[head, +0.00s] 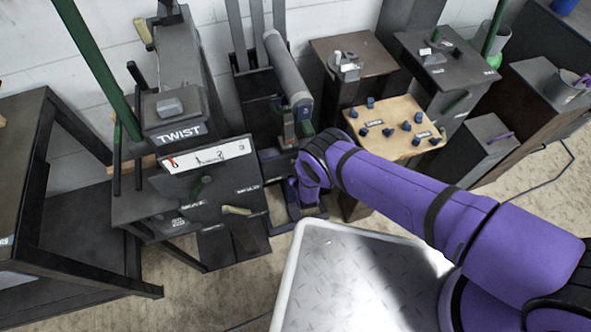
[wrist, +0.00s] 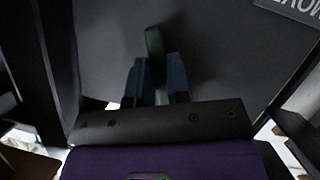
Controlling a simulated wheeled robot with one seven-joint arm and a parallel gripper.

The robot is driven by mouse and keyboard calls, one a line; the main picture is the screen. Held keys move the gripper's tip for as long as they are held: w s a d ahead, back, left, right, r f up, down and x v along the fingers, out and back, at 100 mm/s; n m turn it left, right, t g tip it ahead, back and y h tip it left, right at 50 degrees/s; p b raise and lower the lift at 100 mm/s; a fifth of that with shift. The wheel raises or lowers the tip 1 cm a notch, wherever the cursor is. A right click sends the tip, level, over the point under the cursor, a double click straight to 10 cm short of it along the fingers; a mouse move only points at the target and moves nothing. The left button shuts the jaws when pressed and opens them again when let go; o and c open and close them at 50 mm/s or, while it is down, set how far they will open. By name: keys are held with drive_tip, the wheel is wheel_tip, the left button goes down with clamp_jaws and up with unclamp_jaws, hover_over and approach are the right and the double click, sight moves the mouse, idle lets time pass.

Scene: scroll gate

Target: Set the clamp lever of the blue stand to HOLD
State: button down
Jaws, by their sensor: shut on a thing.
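In the wrist view my gripper (wrist: 157,88) has its two blue-grey fingers closed on a green handle (wrist: 154,42), whose end sticks out beyond the fingertips. A plain dark grey panel (wrist: 215,50) lies behind the handle. I cannot tell whether this handle is the clamp lever, and I can read no HOLD mark. In the head view my purple arm reaches from the lower right to the dark equipment near the middle. My fingers cannot be made out there. No stand shows clearly as blue.
A dark TWIST station (head: 180,134) and a white scale plate (head: 207,156) stand left of my arm. A grey roller (head: 288,75) is behind. A wooden-topped stand (head: 385,113) with several blue knobs is to the right. A white-edged plate (head: 350,285) lies in front.

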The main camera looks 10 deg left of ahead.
drive_tip(key=shift+w+d+r+n+t+h, duration=0.2)
drive_tip(key=shift+d+n, duration=0.1)
drive_tip(key=shift+n, duration=0.1)
drive_tip(key=shift+w+d+r+n+t+h, duration=0.1)
drive_tip(key=shift+d+n+t+h, duration=0.15)
drive_tip(key=shift+n, duration=0.15)
drive_tip(key=c, duration=1.1)
unclamp_jaws()
drive_tip(key=v, duration=1.1)
drive_tip(key=shift+w, duration=0.1)
drive_tip(key=shift+d, duration=0.1)
